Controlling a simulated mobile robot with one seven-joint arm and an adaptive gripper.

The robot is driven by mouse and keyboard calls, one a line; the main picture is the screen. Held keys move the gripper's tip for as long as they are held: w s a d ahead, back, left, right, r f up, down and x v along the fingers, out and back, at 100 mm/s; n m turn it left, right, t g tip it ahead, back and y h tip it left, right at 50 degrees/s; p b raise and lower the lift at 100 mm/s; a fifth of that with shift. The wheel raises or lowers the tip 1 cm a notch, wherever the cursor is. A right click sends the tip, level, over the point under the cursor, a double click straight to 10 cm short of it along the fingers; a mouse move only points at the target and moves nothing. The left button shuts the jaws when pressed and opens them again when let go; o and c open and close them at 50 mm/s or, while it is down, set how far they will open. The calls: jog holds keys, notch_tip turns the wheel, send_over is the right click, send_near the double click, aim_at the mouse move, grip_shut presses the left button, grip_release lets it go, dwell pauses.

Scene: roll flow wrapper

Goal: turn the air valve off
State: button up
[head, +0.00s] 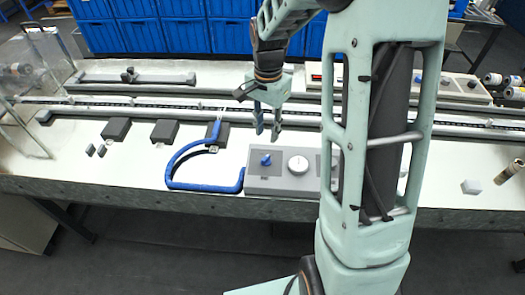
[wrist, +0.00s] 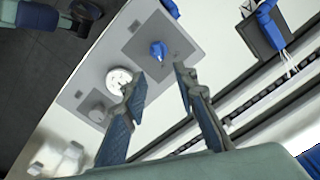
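The air valve looks to be the blue knob (head: 266,160) on the left part of a grey panel box (head: 255,182) at the table's front. In the wrist view the blue knob (wrist: 158,50) sits on a darker grey square, just beyond the fingertips. A round white gauge (head: 298,165) is beside it on the same panel; it also shows in the wrist view (wrist: 118,78). My gripper (head: 269,134) is open and empty, pointing down above the panel. Its two fingers (wrist: 156,77) are apart and not visibly touching the knob.
A thick blue hose (head: 190,187) curves left of the panel to a dark block on the table. A long rail (head: 170,109) runs behind. My arm hides the panel's right part.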

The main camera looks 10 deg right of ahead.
aim_at(267, 156)
notch_tip(267, 156, down, 10)
jog(key=shift+f, duration=0.1)
jog(key=shift+c, duration=0.4)
grip_shut()
